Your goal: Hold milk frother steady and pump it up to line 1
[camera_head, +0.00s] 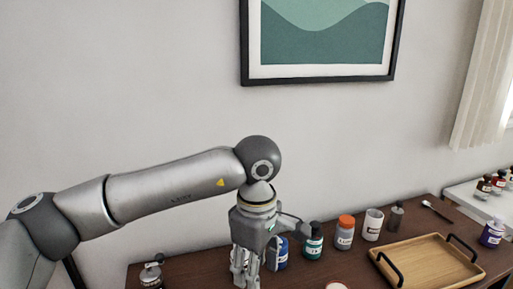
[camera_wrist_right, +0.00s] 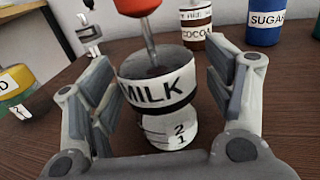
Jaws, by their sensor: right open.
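The milk frother (camera_wrist_right: 158,92) stands upright in the right wrist view, a white and dark cup labelled MILK. A lower white band (camera_wrist_right: 172,131) carries the numbers 2 and 1. A metal rod rises from its open top to a red knob (camera_wrist_right: 137,6), cut off by the frame's top edge. My right gripper (camera_wrist_right: 166,78) is open, with one finger on each side of the frother and visible gaps. My left gripper (camera_head: 246,266) points down over the table in the head view; its fingertips are too unclear to judge.
A blue jar (camera_head: 283,256), a teal bottle (camera_head: 314,243), an orange-lidded jar (camera_head: 345,236) and a white cup (camera_head: 373,226) stand along the dark table's back. A wooden tray (camera_head: 425,264) lies at right. COCOA (camera_wrist_right: 195,22) and SUGAR (camera_wrist_right: 265,20) containers stand behind the frother.

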